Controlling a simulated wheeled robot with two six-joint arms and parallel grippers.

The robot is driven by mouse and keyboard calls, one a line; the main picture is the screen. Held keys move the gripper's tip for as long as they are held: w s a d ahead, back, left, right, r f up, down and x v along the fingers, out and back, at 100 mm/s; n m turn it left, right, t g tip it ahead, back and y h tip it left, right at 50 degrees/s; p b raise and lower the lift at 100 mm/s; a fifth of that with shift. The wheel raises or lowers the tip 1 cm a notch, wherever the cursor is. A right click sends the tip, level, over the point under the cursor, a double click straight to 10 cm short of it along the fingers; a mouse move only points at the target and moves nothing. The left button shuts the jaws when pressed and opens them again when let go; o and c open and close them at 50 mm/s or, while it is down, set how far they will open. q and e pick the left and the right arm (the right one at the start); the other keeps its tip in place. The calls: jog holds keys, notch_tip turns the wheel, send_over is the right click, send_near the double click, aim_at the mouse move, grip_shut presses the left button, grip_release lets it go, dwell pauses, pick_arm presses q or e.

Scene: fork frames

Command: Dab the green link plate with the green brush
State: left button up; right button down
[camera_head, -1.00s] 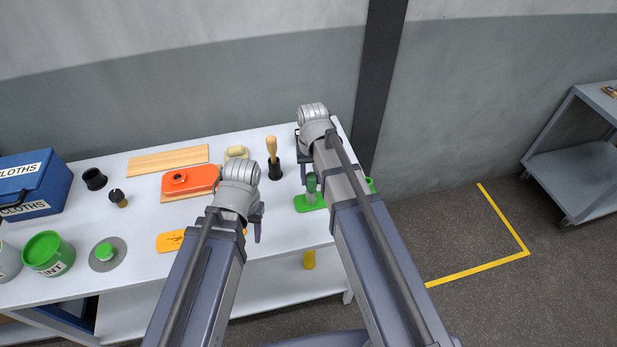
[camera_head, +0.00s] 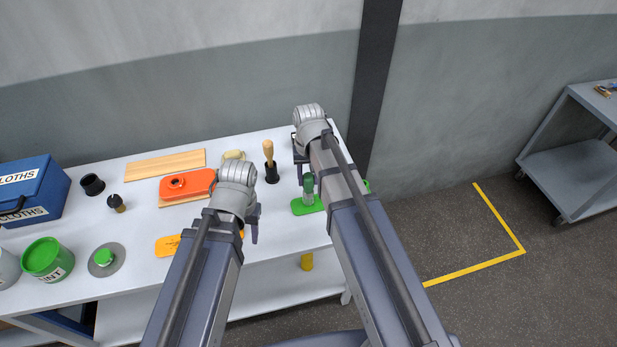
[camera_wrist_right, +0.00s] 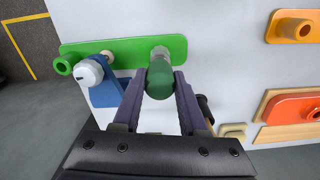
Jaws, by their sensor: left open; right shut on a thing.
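The green link plate (camera_head: 309,206) lies on the grey-white table under my right arm, which hides part of it. In the right wrist view the plate (camera_wrist_right: 125,50) has a raised green ring at one end. My right gripper (camera_wrist_right: 160,88) is shut on the green brush (camera_wrist_right: 159,83), which also shows in the head view (camera_head: 308,184). The brush's pale grey end points down at the plate; I cannot tell whether it touches. My left gripper (camera_head: 254,226) is open and empty above the table's front part, left of the plate.
A blue part with a white knob (camera_wrist_right: 90,71) is by the plate.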

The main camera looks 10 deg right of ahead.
jog(key=shift+r+p, duration=2.5)
jog(key=shift+r, duration=0.05)
